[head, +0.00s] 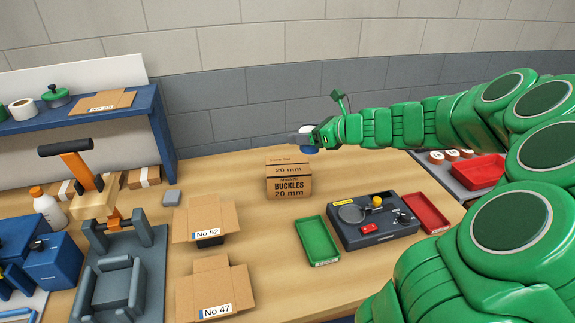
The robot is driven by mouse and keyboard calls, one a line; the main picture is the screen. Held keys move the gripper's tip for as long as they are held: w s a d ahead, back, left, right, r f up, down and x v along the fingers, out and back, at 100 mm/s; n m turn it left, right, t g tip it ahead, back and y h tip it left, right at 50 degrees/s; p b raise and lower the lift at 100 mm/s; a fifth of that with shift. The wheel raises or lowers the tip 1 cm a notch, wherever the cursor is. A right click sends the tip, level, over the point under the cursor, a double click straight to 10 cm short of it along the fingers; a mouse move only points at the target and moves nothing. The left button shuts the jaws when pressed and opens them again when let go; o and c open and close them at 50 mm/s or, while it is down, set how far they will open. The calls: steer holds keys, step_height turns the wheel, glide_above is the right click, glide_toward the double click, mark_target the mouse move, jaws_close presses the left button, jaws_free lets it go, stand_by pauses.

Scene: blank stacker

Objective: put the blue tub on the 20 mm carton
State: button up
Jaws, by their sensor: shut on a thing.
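The 20 mm carton (289,186) is a brown box marked "BUCKLES 20 mm" and stands upright near the middle of the wooden table. My arm reaches in from the right, and my gripper (303,141) is above and slightly behind the carton's top right. It is shut on the blue tub (309,150), of which only a small blue part shows below the jaws. The tub looks held in the air, apart from the carton; the exact gap is hard to tell from this view.
Open cartons No 52 (205,220) and No 47 (213,291) stand left of centre. A press (120,260) stands at left. Table around the 20 mm carton is clear.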

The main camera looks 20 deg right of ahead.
steer(key=s+a+r, duration=0.2)
steer(key=s+a, duration=0.1)
steer(key=a, duration=0.1)
glide_above(283, 162)
steer(key=s, duration=0.1)
steer(key=shift+h, duration=0.3)
step_height(283, 162, down, 9)
steer(key=shift+s+a+r, duration=0.1)
steer(key=shift+s+a, duration=0.05)
steer(key=shift+w+f, duration=0.5)
steer(key=shift+f, duration=1.65)
steer(key=shift+f, duration=0.15)
steer(key=o, duration=1.2)
